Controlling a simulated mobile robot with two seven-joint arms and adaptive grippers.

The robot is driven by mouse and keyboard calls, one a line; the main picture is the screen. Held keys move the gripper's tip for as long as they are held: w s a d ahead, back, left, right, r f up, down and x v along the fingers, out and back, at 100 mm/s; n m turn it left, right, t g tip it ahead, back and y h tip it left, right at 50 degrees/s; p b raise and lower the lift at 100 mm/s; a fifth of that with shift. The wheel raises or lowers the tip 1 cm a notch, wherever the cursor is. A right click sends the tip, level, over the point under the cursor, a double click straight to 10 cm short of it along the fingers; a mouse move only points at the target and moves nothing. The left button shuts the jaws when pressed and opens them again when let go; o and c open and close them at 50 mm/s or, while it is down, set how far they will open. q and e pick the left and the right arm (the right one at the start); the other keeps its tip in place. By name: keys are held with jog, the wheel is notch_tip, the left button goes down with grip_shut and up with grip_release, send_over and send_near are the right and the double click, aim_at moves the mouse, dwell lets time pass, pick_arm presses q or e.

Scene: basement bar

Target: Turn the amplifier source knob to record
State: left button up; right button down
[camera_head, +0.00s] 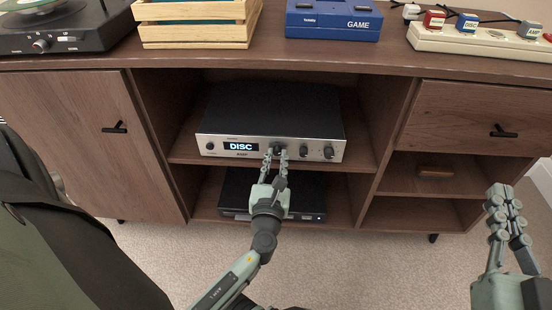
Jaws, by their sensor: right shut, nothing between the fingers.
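The silver-fronted amplifier (222,141) sits on the upper middle shelf of the cabinet. Its lit display (241,146) reads "DISC". A row of round knobs runs along the front, with two clear ones (303,151) (328,152) to the right of my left gripper. My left gripper (276,153) is at the amplifier front, its two fingers slightly apart around the knob just right of the display. The fingers partly hide that knob, and I cannot tell if they grip it. My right gripper (505,192) is shut and empty at the right, away from the amplifier.
A black device (238,190) is on the shelf below. The cabinet top (275,47) holds a turntable (62,30), wooden crate (197,33), blue GAME box (333,22) and power strip (470,38) with labelled plugs. A small brown item (435,172) lies on the right shelf. A dark green form fills the lower left.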

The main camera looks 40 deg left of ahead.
pick_arm(q)
grip_shut()
